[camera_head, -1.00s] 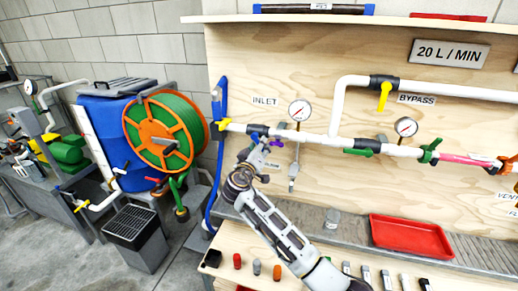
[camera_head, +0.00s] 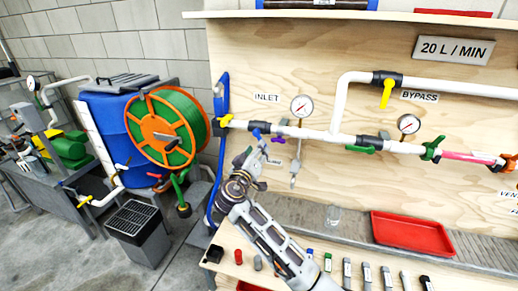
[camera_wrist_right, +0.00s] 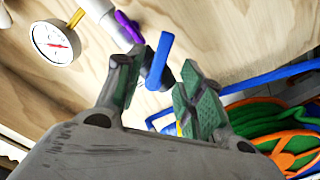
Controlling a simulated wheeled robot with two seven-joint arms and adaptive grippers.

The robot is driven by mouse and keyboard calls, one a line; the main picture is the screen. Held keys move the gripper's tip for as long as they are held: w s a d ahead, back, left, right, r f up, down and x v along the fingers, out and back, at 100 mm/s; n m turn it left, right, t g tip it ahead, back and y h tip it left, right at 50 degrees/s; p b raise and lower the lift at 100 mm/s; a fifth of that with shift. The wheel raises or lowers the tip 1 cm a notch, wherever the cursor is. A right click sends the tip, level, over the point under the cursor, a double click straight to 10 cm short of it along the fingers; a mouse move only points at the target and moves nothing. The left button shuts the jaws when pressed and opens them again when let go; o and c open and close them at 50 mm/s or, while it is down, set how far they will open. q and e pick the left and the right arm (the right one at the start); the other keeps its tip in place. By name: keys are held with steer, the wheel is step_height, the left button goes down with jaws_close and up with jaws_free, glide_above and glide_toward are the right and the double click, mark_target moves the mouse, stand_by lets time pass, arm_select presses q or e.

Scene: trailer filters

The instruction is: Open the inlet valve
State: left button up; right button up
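Under the INLET label (camera_head: 267,98), a white pipe (camera_head: 310,133) runs along the plywood board. A blue valve handle (camera_head: 256,133) sits on it, left of a purple handle (camera_head: 278,140). My right gripper (camera_head: 250,155) is just below the blue handle. In the right wrist view the gripper (camera_wrist_right: 165,64) is open, with the blue handle (camera_wrist_right: 158,62) showing between its fingers. I cannot tell whether they touch it. The purple handle (camera_wrist_right: 128,27) is beyond the left finger. My left gripper is not in view.
A pressure gauge (camera_head: 302,106) stands above the pipe, and a sampling branch (camera_head: 295,165) hangs below it. A red tray (camera_head: 412,233) lies on the bench at the right. A blue hose (camera_head: 220,165) runs down the board's left edge, beside the green hose reel (camera_head: 168,130).

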steer(key=shift+v, duration=1.35)
